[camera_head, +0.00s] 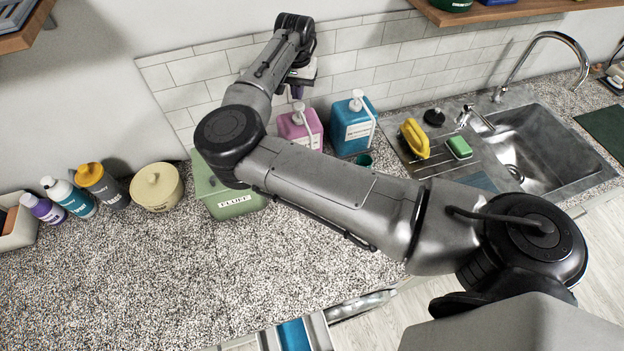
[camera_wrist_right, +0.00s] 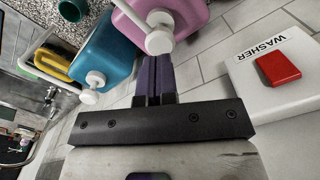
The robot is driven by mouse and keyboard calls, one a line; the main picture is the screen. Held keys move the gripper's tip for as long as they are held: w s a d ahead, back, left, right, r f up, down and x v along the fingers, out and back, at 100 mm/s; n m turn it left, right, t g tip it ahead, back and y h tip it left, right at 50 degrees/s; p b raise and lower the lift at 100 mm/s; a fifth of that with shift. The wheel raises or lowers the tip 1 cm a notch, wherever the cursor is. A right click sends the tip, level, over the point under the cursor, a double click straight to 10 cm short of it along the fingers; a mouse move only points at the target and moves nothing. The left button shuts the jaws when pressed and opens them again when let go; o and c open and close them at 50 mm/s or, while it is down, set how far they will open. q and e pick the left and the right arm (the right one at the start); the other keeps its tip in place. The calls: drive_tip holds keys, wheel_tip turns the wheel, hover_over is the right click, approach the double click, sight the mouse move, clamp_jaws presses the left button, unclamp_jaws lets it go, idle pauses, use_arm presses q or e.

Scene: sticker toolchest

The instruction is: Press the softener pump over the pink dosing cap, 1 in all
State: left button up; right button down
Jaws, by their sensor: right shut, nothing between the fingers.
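A pink pump bottle (camera_head: 296,127) and a blue pump bottle (camera_head: 352,128) stand side by side by the tiled wall, each with a white pump on top. Their labels are too small to read. My right gripper (camera_head: 298,92) is shut and empty, above the pink bottle. In the right wrist view its purple fingers (camera_wrist_right: 154,66) point towards the white pump head (camera_wrist_right: 160,41) of the pink bottle (camera_wrist_right: 188,14); I cannot tell whether they touch. A dark green cap (camera_head: 364,160) stands in front of the blue bottle. No pink dosing cap shows; my arm covers the area before the pink bottle.
A green FLUFF box (camera_head: 232,205) and a cream canister (camera_head: 157,187) stand left of the pumps. A red WASHER switch (camera_wrist_right: 278,68) is near the gripper. The front counter is clear.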

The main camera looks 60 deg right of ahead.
drive_tip(key=shift+r, duration=2.75)
